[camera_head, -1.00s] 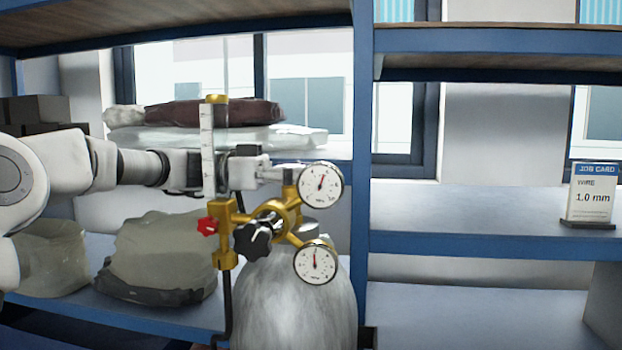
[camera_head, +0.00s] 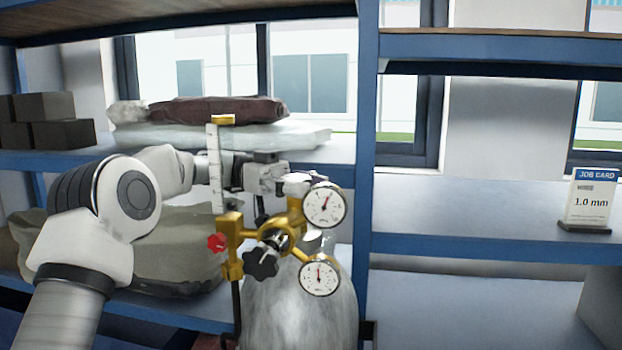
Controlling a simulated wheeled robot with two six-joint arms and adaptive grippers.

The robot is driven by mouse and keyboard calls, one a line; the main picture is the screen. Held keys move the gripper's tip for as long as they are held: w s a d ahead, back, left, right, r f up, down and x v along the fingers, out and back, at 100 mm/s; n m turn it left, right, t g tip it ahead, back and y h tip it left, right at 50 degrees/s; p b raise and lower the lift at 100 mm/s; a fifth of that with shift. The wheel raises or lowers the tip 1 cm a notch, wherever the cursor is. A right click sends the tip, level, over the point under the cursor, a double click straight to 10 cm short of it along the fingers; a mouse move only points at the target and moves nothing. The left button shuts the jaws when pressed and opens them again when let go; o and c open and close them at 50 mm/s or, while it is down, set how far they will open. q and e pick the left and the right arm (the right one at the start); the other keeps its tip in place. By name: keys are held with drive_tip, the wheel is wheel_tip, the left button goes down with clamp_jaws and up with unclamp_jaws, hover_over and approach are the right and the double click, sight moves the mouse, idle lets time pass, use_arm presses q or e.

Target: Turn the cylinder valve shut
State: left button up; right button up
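The grey gas cylinder (camera_head: 300,315) stands upright at the front of the shelves. Its brass regulator (camera_head: 233,232) carries an upper gauge (camera_head: 324,205), a lower gauge (camera_head: 319,279), a black knob (camera_head: 261,262), a red knob (camera_head: 217,242) and an upright clear flow tube (camera_head: 214,170). My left gripper (camera_head: 290,181) reaches in from the left behind the flow tube, at the top of the brass fitting beside the upper gauge. Its fingertips and the valve handle are largely hidden there, so I cannot tell whether it grips. My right gripper is out of view.
A blue shelf post (camera_head: 366,150) rises just right of the cylinder. Wrapped bundles (camera_head: 215,110) lie on the shelf behind, and dark boxes (camera_head: 55,133) sit at the left. A job card (camera_head: 590,200) stands on the right shelf, which is otherwise clear.

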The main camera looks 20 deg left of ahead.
use_arm(q)
drive_tip(key=shift+r, duration=0.1)
drive_tip(key=o, duration=1)
drive_tip(key=shift+a, duration=0.1)
drive_tip(key=shift+o, duration=0.2)
drive_tip(key=shift+w+a, duration=0.1)
drive_tip(key=shift+a, duration=0.2)
drive_tip(key=shift+d, duration=0.1)
drive_tip(key=shift+d, duration=0.15)
